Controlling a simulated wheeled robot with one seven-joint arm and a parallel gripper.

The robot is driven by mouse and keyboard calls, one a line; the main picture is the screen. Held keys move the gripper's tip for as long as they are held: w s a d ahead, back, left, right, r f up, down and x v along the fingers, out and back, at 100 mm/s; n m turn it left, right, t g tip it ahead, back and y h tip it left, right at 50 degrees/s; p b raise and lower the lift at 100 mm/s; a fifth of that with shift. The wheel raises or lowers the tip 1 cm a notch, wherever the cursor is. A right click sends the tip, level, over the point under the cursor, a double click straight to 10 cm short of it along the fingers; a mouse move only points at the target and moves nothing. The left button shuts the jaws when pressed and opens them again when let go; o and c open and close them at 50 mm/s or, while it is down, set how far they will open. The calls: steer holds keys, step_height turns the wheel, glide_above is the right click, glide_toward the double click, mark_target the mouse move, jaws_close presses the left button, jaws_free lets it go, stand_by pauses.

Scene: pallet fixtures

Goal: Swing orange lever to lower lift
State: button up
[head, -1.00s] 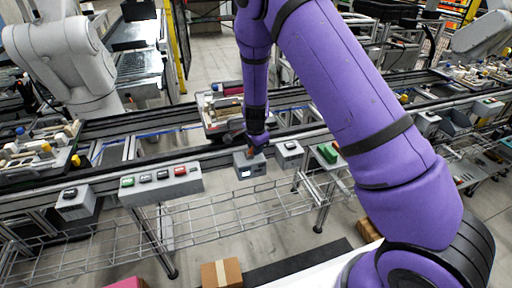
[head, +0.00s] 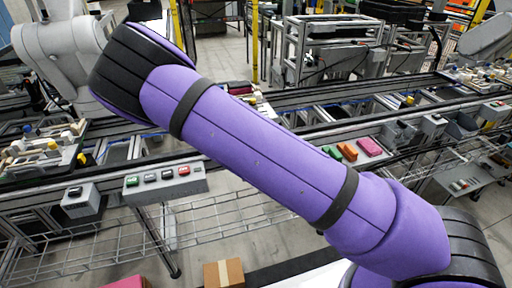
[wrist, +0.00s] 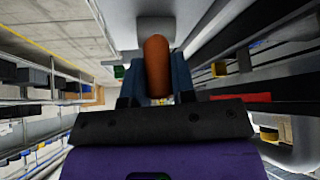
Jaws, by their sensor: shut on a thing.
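The orange lever (wrist: 156,62) stands between the two fingers of my gripper (wrist: 156,78) in the wrist view. The fingers are shut on it, one on each side. A pale grey housing (wrist: 157,27) shows just beyond the lever's end. In the head view my purple arm crosses the middle of the picture and hides my gripper, the lever and its box. The lift itself cannot be made out.
A grey button box (head: 165,182) and a smaller one (head: 80,200) sit on the conveyor's front edge at left. Green, orange and pink blocks (head: 369,147) lie at right. A wire rack (head: 230,222) runs below. A cardboard box (head: 223,273) is on the floor.

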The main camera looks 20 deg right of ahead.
steer(key=h, duration=0.1)
steer(key=a+h, duration=0.1)
steer(key=h, duration=0.1)
steer(key=a+h, duration=0.1)
steer(key=shift+f+n+h, duration=0.15)
steer(key=shift+n+h, duration=0.15)
steer(key=shift+h, duration=0.1)
steer(key=shift+a+f+t+h, duration=0.2)
steer(key=shift+a+t+h, duration=0.1)
steer(key=shift+h, duration=0.8)
steer(key=shift+a, duration=0.1)
steer(key=o, duration=0.9)
